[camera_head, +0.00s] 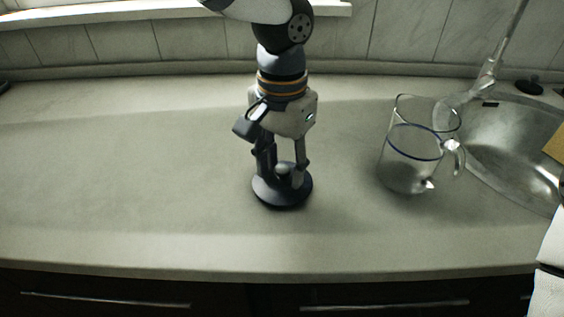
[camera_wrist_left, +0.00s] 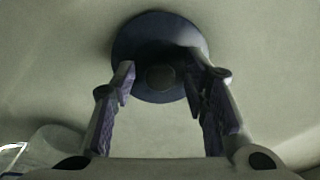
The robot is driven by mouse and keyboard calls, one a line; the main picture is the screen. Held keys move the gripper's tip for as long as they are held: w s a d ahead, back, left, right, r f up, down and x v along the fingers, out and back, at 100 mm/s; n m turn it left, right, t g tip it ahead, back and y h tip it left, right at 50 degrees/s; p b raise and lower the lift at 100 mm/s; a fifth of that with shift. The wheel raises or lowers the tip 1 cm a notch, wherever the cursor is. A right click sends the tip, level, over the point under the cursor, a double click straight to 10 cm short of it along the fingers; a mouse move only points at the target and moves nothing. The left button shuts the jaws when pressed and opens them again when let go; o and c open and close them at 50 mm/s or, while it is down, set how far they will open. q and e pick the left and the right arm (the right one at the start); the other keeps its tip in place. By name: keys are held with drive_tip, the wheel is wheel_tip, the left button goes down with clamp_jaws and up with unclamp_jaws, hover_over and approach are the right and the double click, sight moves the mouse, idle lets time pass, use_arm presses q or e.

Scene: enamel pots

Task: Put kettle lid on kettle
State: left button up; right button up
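The kettle lid (camera_head: 283,199) is a dark blue disc with a round knob, lying on the counter at the middle of the head view. It also shows in the left wrist view (camera_wrist_left: 158,32). My left gripper (camera_head: 283,172) points down over the lid, with its fingers apart on either side of the knob (camera_wrist_left: 160,77). Gaps show between the knob and both fingers. The kettle (camera_head: 407,170) stands upright to the right of the lid, looking like clear glass with dark blue rim lines and a handle. Its top looks open. My right gripper is out of view.
A metal sink (camera_head: 510,140) with a faucet (camera_head: 487,80) lies right of the kettle. The counter (camera_head: 130,170) is clear on the left. A tiled wall is behind, and the counter's front edge runs above dark drawers (camera_head: 200,295).

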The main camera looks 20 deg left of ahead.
sight(282, 169)
use_arm(q)
wheel_tip(282, 169, up, 12)
drive_tip(key=shift+r, duration=0.15)
idle(0.3)
